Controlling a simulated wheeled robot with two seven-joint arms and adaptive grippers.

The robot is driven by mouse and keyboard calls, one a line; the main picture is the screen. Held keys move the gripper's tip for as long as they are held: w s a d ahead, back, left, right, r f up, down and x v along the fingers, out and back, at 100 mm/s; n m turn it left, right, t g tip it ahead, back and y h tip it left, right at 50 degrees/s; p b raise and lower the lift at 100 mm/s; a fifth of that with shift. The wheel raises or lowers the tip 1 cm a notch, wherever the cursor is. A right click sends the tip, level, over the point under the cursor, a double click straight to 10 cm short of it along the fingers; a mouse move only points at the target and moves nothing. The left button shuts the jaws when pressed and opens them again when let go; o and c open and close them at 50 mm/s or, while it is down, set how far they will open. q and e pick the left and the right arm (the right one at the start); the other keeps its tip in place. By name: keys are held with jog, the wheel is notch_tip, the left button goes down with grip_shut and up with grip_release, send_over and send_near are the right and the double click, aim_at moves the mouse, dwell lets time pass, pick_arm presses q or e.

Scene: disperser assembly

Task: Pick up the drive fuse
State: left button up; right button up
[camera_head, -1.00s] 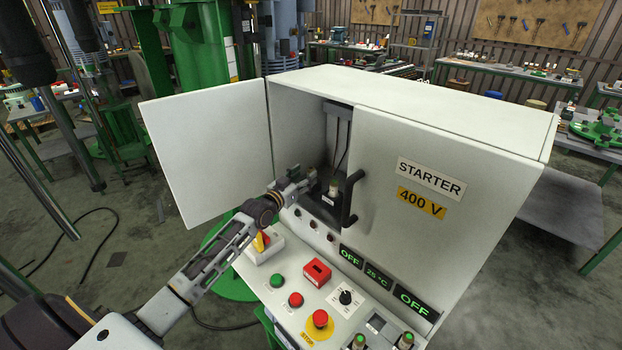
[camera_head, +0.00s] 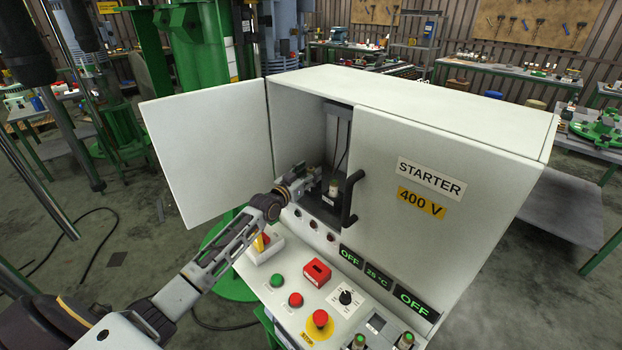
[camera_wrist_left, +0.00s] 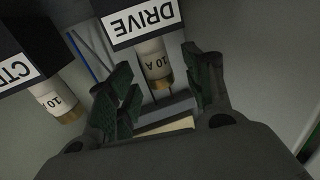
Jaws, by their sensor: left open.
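The drive fuse (camera_wrist_left: 155,62) is a pale cylinder marked 10 A with a brass-coloured end, at a holder labelled DRIVE (camera_wrist_left: 146,22). In the left wrist view it lies between the spread fingers of my open left gripper (camera_wrist_left: 160,88), with gaps visible around it. In the head view my left gripper (camera_head: 312,180) reaches into the open left side of the starter cabinet (camera_head: 450,160). It hides the drive fuse there. My right gripper is not in view.
A second 10 A fuse (camera_wrist_left: 57,98) sits beside it at a holder whose label starts with CT. The cabinet's left door (camera_head: 205,140) stands open. The right door's black handle (camera_head: 350,198) is close to my gripper. Buttons and a red stop button (camera_head: 320,318) lie below.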

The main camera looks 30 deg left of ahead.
pick_arm(q)
jog(key=shift+w+d, duration=0.15)
jog(key=shift+w, duration=0.75)
grip_shut()
jog(key=shift+r, duration=0.1)
jog(key=shift+r, duration=4.95)
jog(key=shift+f, duration=0.1)
